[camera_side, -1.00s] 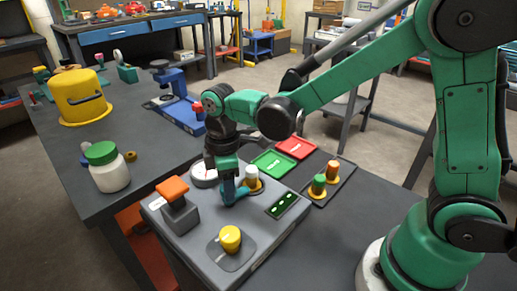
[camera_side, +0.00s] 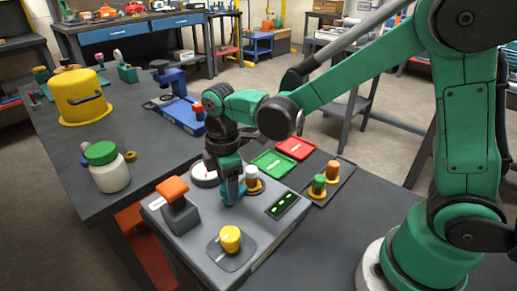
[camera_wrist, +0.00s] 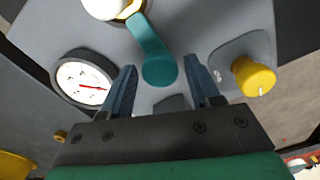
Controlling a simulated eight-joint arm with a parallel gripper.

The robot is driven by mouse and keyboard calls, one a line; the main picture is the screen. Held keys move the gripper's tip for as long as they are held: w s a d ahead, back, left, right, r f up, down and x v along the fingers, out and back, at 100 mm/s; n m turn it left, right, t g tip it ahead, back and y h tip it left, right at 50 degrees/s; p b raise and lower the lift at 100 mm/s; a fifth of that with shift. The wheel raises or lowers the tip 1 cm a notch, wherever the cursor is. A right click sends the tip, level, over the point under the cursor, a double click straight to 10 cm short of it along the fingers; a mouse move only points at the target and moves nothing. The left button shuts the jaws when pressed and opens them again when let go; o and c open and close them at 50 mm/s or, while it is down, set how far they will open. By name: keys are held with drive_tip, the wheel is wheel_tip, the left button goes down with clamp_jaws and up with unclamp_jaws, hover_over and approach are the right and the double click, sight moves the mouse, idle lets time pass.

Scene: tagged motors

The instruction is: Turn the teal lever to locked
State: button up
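The teal lever (camera_wrist: 152,52) runs from beside a white cap with a yellow ring (camera_wrist: 108,8) to a rounded end in the wrist view. My gripper (camera_wrist: 160,66) is open, with one blue finger on each side of that rounded end. Gaps show between the fingers and the lever, so it is not gripped. In the side view my gripper (camera_side: 232,198) is low over the grey panel box (camera_side: 200,237). There my fingers mostly cover the lever, and contact is hard to tell.
A round gauge (camera_side: 203,174) with a red needle, an orange-topped switch (camera_side: 173,190), a yellow knob (camera_side: 230,239) and a dark display (camera_side: 282,205) surround the lever on the panel. Green (camera_side: 273,163) and red (camera_side: 296,148) trays lie behind. A white jar (camera_side: 109,173) stands left.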

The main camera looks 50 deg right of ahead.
drive_tip(key=shift+o, duration=0.6)
drive_tip(key=shift+r, duration=2.85)
drive_tip(key=shift+s+d+r+m, duration=0.2)
drive_tip(key=shift+d+m, duration=0.1)
drive_tip(key=shift+m, duration=0.2)
drive_tip(key=s+d+r+m+t, duration=0.1)
drive_tip(key=s+d+m+t, duration=0.5)
drive_tip(key=m, duration=0.6)
drive_tip(key=shift+d+r+m+t, duration=0.2)
drive_tip(key=shift+r+m+t, duration=0.2)
drive_tip(key=shift+t, duration=0.2)
